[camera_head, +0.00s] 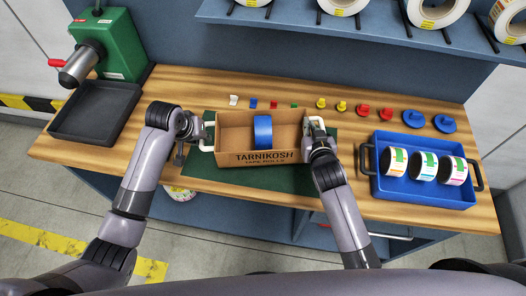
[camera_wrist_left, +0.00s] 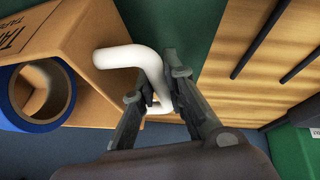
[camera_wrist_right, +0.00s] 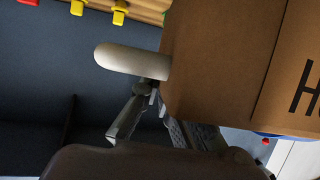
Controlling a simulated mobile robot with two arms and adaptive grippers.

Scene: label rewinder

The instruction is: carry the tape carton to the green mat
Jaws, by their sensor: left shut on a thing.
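The open brown tape carton (camera_head: 234,134), marked "TARNIKOSH TAPE ROLLS", is over the green mat (camera_head: 290,184); I cannot tell whether it rests on it. A blue tape roll (camera_head: 263,132) stands inside, also seen in the left wrist view (camera_wrist_left: 62,98). My left gripper (camera_head: 192,136) is shut on the white handle (camera_wrist_left: 130,57) at the carton's left end. My right gripper (camera_head: 318,148) is at the right-end handle (camera_wrist_right: 132,62). In the right wrist view its fingers are at the handle, but their closure on it is unclear.
A blue tray (camera_head: 388,189) with label rolls stands to the right. A black tray (camera_head: 72,126) and green machine (camera_head: 108,45) are at left. Small coloured pieces, including a yellow one (camera_head: 321,103), line the back of the wooden bench (camera_head: 195,88). A shelf with rolls hangs above.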

